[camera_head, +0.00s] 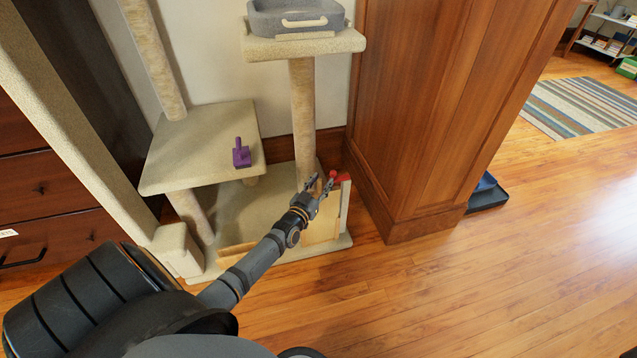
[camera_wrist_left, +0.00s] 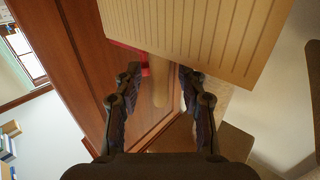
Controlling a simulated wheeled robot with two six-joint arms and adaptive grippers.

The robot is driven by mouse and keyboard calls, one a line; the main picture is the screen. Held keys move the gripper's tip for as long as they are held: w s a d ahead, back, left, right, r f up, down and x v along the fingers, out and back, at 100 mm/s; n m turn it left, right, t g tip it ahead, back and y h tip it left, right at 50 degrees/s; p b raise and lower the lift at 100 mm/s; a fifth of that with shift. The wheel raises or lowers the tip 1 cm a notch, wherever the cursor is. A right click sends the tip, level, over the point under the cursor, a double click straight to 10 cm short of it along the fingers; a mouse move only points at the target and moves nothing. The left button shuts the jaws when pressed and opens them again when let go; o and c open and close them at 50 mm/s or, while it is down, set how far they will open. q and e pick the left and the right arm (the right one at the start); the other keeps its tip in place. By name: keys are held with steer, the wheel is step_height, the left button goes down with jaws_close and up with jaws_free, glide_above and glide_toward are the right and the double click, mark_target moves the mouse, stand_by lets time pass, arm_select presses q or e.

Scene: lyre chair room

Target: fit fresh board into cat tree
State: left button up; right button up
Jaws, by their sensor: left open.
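The carpeted cat tree (camera_head: 200,145) stands against the wall, with posts, platforms and a low base. A tan board (camera_head: 322,228) stands low at the base's right front, partly behind my arm. In the left wrist view a ribbed tan board (camera_wrist_left: 200,35) fills the top. My left gripper (camera_head: 321,183) is open above the base's right side, near a red thing (camera_head: 340,177). In the wrist view a pale rounded bar (camera_wrist_left: 160,85) shows between the open fingers (camera_wrist_left: 157,75); I cannot tell whether they touch it. My right gripper is not in view.
A purple brush-like object (camera_head: 241,153) lies on the middle platform. A grey bin (camera_head: 295,17) sits on the upper platform. A wooden panelled wall end (camera_head: 430,110) stands close right of the tree. Dark drawers (camera_head: 40,200) are at left. Wooden floor (camera_head: 480,280) is clear at right.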

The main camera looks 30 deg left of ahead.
arm_select(q)
steer(key=s+d, duration=0.1)
steer(key=s, duration=1)
steer(key=shift+s+d, duration=0.25)
steer(key=shift+s, duration=0.15)
